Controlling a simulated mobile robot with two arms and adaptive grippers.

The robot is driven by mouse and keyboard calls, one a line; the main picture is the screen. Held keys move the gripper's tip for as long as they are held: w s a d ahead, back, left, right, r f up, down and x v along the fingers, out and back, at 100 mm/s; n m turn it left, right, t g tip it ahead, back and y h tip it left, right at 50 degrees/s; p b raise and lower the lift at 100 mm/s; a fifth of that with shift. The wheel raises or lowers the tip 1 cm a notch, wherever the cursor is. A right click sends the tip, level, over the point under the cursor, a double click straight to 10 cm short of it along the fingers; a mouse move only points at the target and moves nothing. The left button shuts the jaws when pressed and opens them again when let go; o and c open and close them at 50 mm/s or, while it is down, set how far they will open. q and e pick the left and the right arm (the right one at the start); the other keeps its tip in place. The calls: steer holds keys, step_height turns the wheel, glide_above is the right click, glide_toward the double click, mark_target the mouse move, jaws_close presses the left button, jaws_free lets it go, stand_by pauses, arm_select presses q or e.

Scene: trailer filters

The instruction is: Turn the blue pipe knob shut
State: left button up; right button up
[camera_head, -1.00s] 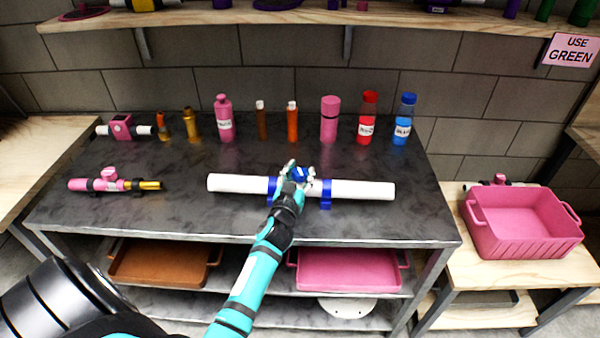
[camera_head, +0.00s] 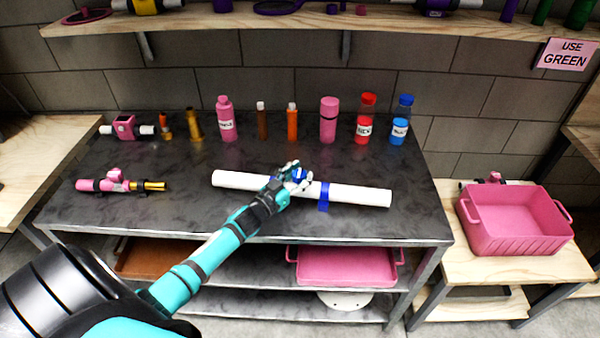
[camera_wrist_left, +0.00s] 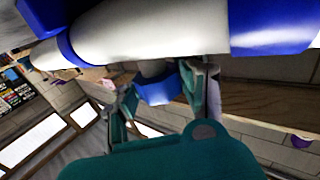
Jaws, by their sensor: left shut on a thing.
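A long white pipe (camera_head: 350,193) with blue clamps (camera_head: 324,197) lies across the dark table. My left gripper (camera_head: 294,178) is over the pipe's middle, and its arm comes in from the lower left. The blue knob (camera_head: 299,173) shows in part between its fingers. In the left wrist view the blue knob (camera_wrist_left: 157,86) sits between the two fingertips of the gripper (camera_wrist_left: 160,90), and the white pipe (camera_wrist_left: 150,38) runs across above it. The gripper is shut on the knob. The knob's exact angle is hard to tell. My right gripper is not in view.
Several bottles and vials, such as a pink bottle (camera_head: 225,120) and a blue-capped one (camera_head: 401,120), stand along the back of the table. A pink pipe piece (camera_head: 115,181) lies at left. A pink crate (camera_head: 512,222) stands on the right bench. The table's front is mostly clear.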

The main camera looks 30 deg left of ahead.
arm_select(q)
steer(key=shift+r, duration=0.1)
steer(key=o, duration=1.3)
steer(key=shift+c, duration=0.2)
steer(key=s+a, duration=0.1)
steer(key=s, duration=1.1)
